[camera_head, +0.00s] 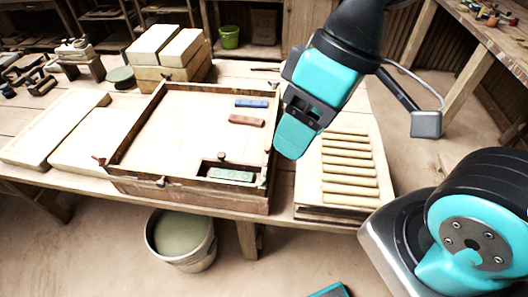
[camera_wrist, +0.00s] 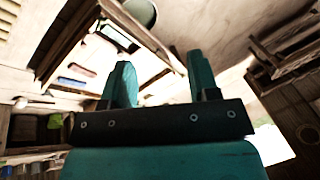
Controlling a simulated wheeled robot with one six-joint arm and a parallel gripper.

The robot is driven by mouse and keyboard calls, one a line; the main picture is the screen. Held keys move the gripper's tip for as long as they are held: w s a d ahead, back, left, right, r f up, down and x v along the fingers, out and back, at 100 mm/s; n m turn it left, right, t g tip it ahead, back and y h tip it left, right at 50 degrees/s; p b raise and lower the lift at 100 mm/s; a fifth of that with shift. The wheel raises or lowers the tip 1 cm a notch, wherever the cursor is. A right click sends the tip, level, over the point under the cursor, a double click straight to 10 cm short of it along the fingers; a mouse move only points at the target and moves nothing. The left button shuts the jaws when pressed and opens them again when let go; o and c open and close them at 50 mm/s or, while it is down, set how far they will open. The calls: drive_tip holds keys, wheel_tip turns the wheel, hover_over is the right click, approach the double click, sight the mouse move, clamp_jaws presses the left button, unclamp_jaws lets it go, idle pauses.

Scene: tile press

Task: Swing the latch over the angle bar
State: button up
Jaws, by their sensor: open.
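The wooden press frame (camera_head: 150,183) stands on the bench. A blue bar (camera_head: 251,103) and a brown bar (camera_head: 246,120) lie on its pale bed, near the right side. A green block (camera_head: 231,174) sits in a small compartment at the front right, with a dark knob (camera_head: 222,156) behind it. Small fittings show on the frame's front (camera_head: 161,182) and left corner (camera_head: 100,160); I cannot tell which is the latch or the angle bar. My gripper (camera_head: 291,138) hangs by the frame's right side. Its teal fingers are apart and empty in the wrist view (camera_wrist: 163,80).
A slatted rack (camera_head: 348,170) lies right of the frame. Pale boards (camera_head: 88,135) lie to its left, and pale blocks (camera_head: 165,48) on a wooden box stand behind. A bucket (camera_head: 181,240) stands on the floor in front.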

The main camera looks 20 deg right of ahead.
idle(0.4)
drive_tip(key=shift+c, duration=0.9)
drive_tip(key=m+g, duration=0.2)
drive_tip(key=m, duration=1.1)
hover_over(267, 147)
drive_tip(key=s+d, duration=0.1)
wheel_tip(267, 147, down, 7)
drive_tip(key=w+d+f+m, duration=0.4)
drive_tip(key=w+d+f, duration=0.1)
drive_tip(key=f, duration=0.1)
drive_tip(key=shift+m+g+h, duration=0.3)
drive_tip(key=p+x, duration=0.4)
drive_tip(key=x, duration=1.3)
drive_tip(key=shift+a, duration=0.1)
clamp_jaws()
